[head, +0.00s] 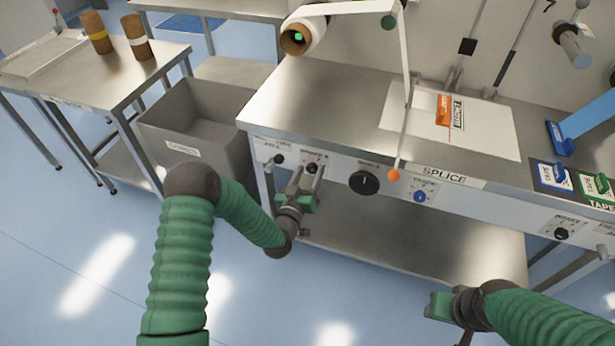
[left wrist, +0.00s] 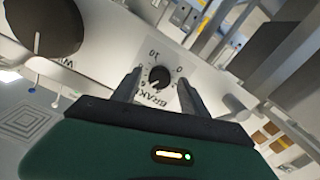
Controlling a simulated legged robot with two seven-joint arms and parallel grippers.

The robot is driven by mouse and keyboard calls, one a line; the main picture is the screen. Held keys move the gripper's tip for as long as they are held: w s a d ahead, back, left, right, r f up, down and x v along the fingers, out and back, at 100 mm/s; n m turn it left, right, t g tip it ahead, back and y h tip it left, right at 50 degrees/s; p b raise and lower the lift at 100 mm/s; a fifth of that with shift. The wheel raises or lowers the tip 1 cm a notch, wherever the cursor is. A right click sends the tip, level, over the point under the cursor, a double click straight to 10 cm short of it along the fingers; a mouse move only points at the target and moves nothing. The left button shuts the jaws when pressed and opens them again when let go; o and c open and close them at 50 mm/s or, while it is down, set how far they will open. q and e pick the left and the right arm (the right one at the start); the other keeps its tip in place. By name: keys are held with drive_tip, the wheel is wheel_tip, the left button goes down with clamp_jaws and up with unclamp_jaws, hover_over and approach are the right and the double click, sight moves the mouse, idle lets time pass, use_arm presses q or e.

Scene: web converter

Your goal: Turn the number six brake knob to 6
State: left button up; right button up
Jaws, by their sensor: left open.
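The brake knob (left wrist: 159,77) is a small black round knob on a white plate on the bench's front panel. The plate has a printed scale with 0 and 10 and a partly hidden word starting "BRAK". Its pointer setting is too small to read. In the head view, the knob (head: 312,169) is just ahead of my left gripper (head: 306,180). My left gripper is open. In the left wrist view its fingers (left wrist: 157,88) flank the knob; contact cannot be told. My right gripper (head: 440,306) is at the lower right, away from the panel; its jaw state is unclear.
Along the same panel are another small black knob (head: 278,159), a large black knob (head: 364,182), a blue knob (head: 420,196) and a black knob (head: 561,234). A grey bin (head: 190,148) stands at left.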

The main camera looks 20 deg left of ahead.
use_arm(q)
drive_tip(key=s, duration=1.6)
drive_tip(key=shift+s+a, duration=0.3)
drive_tip(key=shift+s, duration=0.1)
drive_tip(key=s+r+m+g+p, duration=0.3)
drive_tip(key=s+r+g+p, duration=0.7)
drive_tip(key=s+r+g, duration=0.4)
drive_tip(key=shift+s+d+g+y+p, duration=0.2)
drive_tip(key=shift+g+y+p, duration=0.15)
drive_tip(key=shift+g, duration=0.35)
drive_tip(key=shift+w+a+f, duration=0.1)
